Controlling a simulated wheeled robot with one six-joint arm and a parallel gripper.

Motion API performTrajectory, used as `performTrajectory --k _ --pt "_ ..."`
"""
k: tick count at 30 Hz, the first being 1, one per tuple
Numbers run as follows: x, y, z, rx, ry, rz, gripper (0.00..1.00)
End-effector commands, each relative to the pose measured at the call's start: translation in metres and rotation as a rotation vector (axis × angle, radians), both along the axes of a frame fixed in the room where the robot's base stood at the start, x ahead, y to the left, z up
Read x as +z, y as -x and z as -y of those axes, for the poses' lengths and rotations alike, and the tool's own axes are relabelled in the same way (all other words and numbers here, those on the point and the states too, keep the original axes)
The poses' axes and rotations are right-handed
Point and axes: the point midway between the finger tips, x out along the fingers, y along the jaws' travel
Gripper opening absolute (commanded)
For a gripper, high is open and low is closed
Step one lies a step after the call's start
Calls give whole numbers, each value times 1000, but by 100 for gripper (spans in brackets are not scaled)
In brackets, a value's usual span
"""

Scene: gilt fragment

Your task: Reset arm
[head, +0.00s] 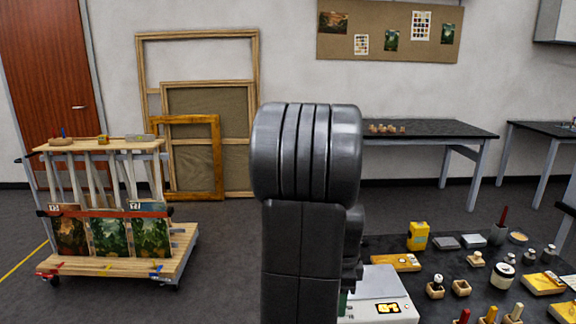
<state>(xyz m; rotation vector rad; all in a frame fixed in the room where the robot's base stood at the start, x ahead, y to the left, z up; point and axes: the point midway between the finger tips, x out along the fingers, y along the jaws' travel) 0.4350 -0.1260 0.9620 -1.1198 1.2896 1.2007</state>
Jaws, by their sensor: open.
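My own arm stands upright in the middle of the head view, a dark ribbed joint above a dark link. It covers part of the room behind it and the left part of the near table. The end of the arm does not show, so my gripper is out of view, and what it may hold cannot be seen.
A dark near table (456,276) at lower right bears a white device (378,300), a yellow container (418,235) and several small jars and blocks. A wooden cart (172,262) with pictures stands left. Frames (195,34) lean on the wall. A far table (430,129) stands behind.

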Motion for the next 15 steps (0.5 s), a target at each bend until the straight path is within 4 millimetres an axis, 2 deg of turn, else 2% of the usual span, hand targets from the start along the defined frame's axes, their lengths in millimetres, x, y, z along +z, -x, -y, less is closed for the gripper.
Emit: performTrajectory --k 15 --pt "102 -7 1 0 1 6 48"
